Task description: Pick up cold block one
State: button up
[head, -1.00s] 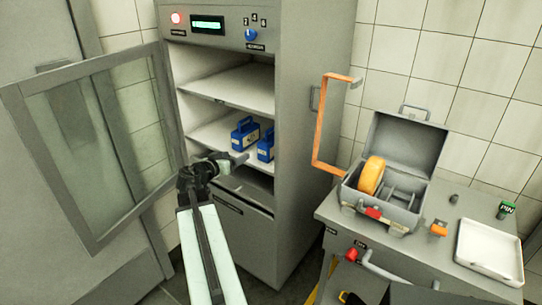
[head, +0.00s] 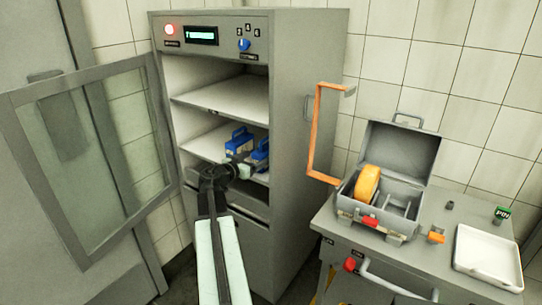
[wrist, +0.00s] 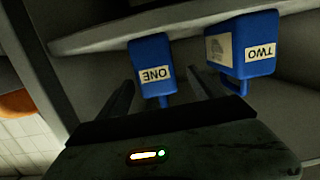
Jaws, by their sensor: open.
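Cold block one (wrist: 151,72) is blue with a white label reading ONE and appears upside down in the wrist view. Its handle end points toward my gripper (wrist: 160,82), whose open fingers lie on either side of that end. I cannot tell whether they touch it. Cold block two (wrist: 242,52), labelled TWO, is beside it. In the head view, block one (head: 261,151) is the right one of the pair and block two (head: 238,143) the left. Both stand on a cabinet shelf. My gripper (head: 247,169) is just in front of them and partly hides block one.
The grey cabinet (head: 306,130) is open, its glass door (head: 98,150) swung left. An empty shelf (head: 225,97) lies above the blocks. At right, a bench holds an open grey case (head: 407,150) with an orange wheel (head: 367,184), and a white tray (head: 488,258). An orange bracket (head: 315,130) projects beside the cabinet.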

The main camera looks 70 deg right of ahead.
jog(key=shift+d, duration=0.15)
jog(key=shift+x, duration=1.25)
jog(key=x, duration=0.2)
jog(key=b+x, duration=0.1)
jog(key=x, duration=0.2)
jog(key=shift+s+f, duration=0.25)
grip_shut()
